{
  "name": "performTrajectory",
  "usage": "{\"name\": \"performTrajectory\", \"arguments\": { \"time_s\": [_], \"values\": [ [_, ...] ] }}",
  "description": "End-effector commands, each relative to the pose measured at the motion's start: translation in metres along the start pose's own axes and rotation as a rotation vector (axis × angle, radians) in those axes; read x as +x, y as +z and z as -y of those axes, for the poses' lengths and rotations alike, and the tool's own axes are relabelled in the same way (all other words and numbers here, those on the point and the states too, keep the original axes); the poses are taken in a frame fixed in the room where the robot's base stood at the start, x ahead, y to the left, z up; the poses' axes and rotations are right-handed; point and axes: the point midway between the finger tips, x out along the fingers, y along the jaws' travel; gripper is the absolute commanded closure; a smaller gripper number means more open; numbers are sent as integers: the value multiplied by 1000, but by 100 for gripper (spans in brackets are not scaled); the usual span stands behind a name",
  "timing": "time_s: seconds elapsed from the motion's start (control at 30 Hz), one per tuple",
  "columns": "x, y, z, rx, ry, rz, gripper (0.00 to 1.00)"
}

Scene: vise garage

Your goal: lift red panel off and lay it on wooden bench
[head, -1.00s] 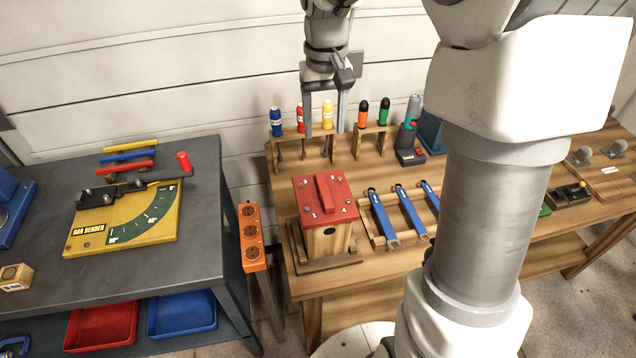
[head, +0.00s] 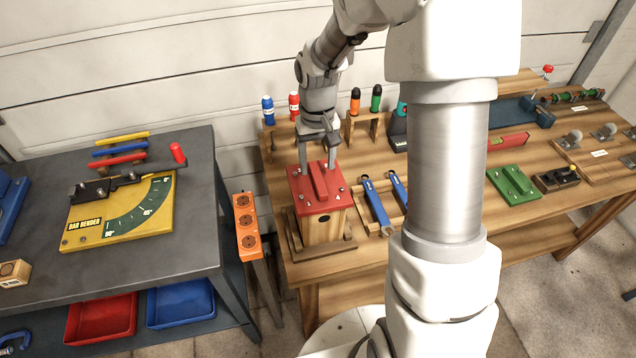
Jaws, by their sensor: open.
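The red panel (head: 304,199) lies on top of a wooden box (head: 322,229) and has a raised red bar (head: 319,182) along its middle. Small screw heads show near its corners. The box stands on the left end of the wooden bench (head: 300,272). My gripper (head: 317,170) is open and points down at the back part of the panel. Its two fingers are on either side of the raised bar's far end. I cannot tell whether the fingertips touch the panel.
Blue wrenches (head: 376,206) lie on a wooden rack just right of the box. Bottles and screwdrivers stand in holders behind. An orange socket strip (head: 246,226) stands in the gap left of the bench. The grey table (head: 200,235) holds a yellow bar bender (head: 105,222).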

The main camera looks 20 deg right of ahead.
Motion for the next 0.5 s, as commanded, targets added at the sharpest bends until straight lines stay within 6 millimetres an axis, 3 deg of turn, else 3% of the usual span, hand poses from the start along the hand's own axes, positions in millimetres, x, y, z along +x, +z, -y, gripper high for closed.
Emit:
{"name": "performTrajectory", "arguments": {
  "time_s": [0.2, 0.5],
  "values": [
    [32, 3, -1, 0, 0, 5, 38],
    [40, 2, -1, 0, 0, 1, 38]
  ]
}}
